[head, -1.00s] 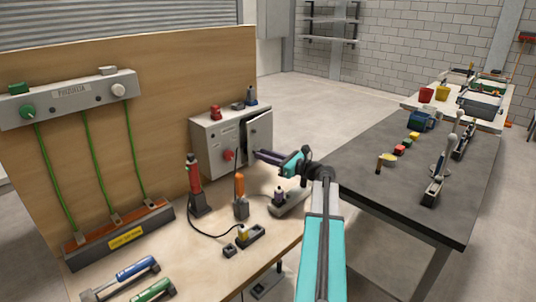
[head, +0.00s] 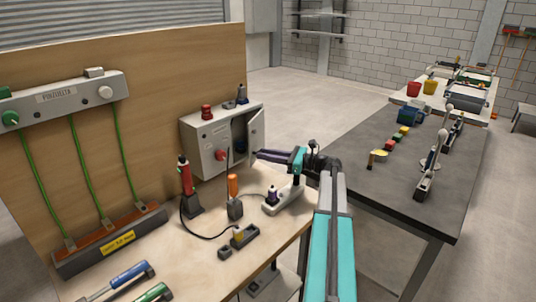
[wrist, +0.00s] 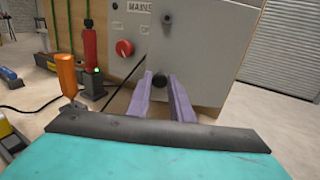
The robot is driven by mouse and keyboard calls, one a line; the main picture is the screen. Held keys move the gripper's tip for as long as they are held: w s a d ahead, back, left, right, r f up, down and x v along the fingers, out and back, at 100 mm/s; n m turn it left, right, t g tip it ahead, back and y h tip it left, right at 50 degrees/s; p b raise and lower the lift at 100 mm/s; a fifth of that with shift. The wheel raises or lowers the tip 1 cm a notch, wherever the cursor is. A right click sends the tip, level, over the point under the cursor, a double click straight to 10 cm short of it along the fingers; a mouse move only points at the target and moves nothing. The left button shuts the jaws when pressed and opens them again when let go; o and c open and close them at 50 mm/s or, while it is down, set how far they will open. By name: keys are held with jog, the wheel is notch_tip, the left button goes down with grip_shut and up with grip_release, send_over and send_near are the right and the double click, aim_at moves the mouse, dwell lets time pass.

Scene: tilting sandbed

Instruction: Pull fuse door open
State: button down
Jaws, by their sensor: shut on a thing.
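The grey fuse box (head: 205,140) stands at the back of the wooden bench, with a red knob on its front. Its fuse door (head: 257,130) is hinged at the right and stands well open, with a dark interior showing. In the wrist view, the door (wrist: 205,45) fills the upper middle, and a small dark door knob (wrist: 160,82) sits between the purple fingertips of my gripper (wrist: 160,84). My gripper is shut on this knob. In the head view, my gripper (head: 258,154) reaches in from the right to the door's lower part.
A red-handled tool (head: 187,180) and an orange-handled tool (head: 233,187) stand upright in front of the box. A black cable (head: 200,234) lies on the bench. A dark table (head: 360,200) with several small items is at the right. The floor behind is clear.

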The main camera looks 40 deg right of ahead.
jog(key=c, duration=1.6)
grip_release()
jog(key=shift+w, duration=0.15)
jog(key=b+v, duration=0.2)
jog(key=v, duration=1.1)
jog(key=shift+s+d, duration=0.15)
jog(key=shift+s, duration=0.2)
